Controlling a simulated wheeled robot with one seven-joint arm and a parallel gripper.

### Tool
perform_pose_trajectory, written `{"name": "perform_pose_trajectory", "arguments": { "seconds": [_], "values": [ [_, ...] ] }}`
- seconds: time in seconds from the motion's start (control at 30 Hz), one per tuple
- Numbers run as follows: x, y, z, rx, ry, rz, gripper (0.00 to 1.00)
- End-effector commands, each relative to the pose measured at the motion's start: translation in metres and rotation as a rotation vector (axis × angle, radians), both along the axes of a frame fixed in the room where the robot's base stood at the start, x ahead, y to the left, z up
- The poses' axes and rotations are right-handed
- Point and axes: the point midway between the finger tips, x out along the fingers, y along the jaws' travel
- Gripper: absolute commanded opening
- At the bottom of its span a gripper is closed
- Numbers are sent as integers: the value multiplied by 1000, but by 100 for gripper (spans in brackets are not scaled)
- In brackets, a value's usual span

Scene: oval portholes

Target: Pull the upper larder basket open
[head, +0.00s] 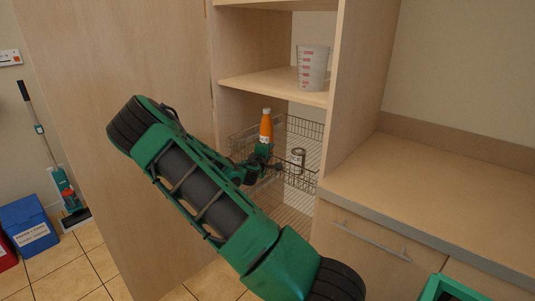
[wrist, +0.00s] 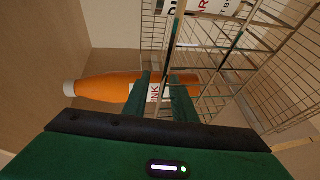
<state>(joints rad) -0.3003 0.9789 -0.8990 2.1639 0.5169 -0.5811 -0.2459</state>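The upper larder basket (head: 302,182) is a wire basket inside the tall cabinet in the head view, below a wooden shelf. It holds an orange bottle (head: 266,127) and a can (head: 298,158). My gripper (head: 264,152) is at the basket's front, partly hidden by my arm. In the wrist view the two green fingers (wrist: 163,88) stand apart. A basket rail (wrist: 173,42) runs down between them with visible space around it. Contact with the rail cannot be told.
A measuring cup (head: 312,68) stands on the shelf above. Another wire level (head: 290,215) shows below. A tall wooden door panel (head: 165,60) is at left, and a counter (head: 440,190) with a drawer handle (head: 370,239) at right.

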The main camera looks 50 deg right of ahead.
Motion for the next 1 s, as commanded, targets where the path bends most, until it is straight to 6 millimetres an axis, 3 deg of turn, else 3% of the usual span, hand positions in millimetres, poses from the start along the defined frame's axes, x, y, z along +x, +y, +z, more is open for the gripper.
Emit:
{"name": "perform_pose_trajectory", "arguments": {
  "seconds": [0.07, 0.17, 1.0],
  "values": [
    [0, 0, 0, 0, 0, 0, 24],
    [0, 0, 0, 0, 0, 0, 1],
    [0, 1, -2, 4, 2, 0, 0]
  ]
}}
